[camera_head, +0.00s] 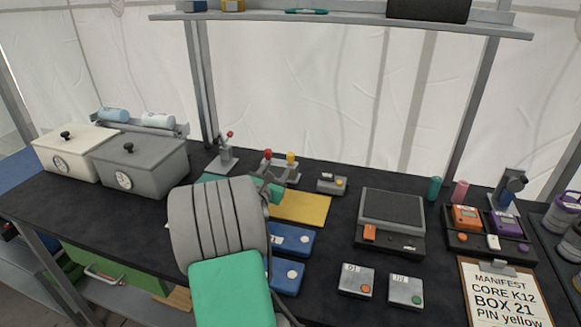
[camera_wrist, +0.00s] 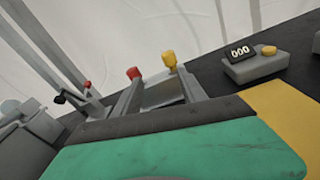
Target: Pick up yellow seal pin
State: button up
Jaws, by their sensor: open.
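The yellow seal pin (camera_head: 291,158) stands upright beside a red pin (camera_head: 268,155) in a small grey holder at the middle back of the table. In the wrist view the yellow pin (camera_wrist: 169,58) shows just beyond the fingers, near the right fingertip, and the red pin (camera_wrist: 133,72) is near the left one. My gripper (camera_wrist: 157,84) is open and empty, its grey fingers pointing at the holder. In the head view my arm covers much of the area in front of the holder. The pin's lower part is hidden.
A small grey device with a yellow knob (camera_head: 332,183) stands right of the holder. A yellow mat (camera_head: 302,208) lies in front. A lever stand (camera_head: 225,155) and grey box (camera_head: 142,165) are left. A scale (camera_head: 391,215) and clipboard reading "PIN yellow" (camera_head: 505,298) are right.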

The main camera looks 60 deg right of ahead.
aim_at(290, 157)
jog(key=s+d+n, duration=0.1)
jog(key=s+d+n+h, duration=0.1)
jog(key=shift+s+d+r, duration=0.1)
jog(key=shift+d+r, duration=0.05)
jog(key=shift+d, duration=0.15)
jog(key=d, duration=0.2)
jog(key=w+d, duration=0.1)
jog(key=d, duration=0.1)
jog(key=d+p, duration=0.1)
jog(key=d, duration=0.2)
jog(key=shift+w+r, duration=0.2)
jog(key=shift+w, duration=0.1)
jog(key=shift+a, duration=0.1)
jog(key=shift+c, duration=0.6)
grip_shut()
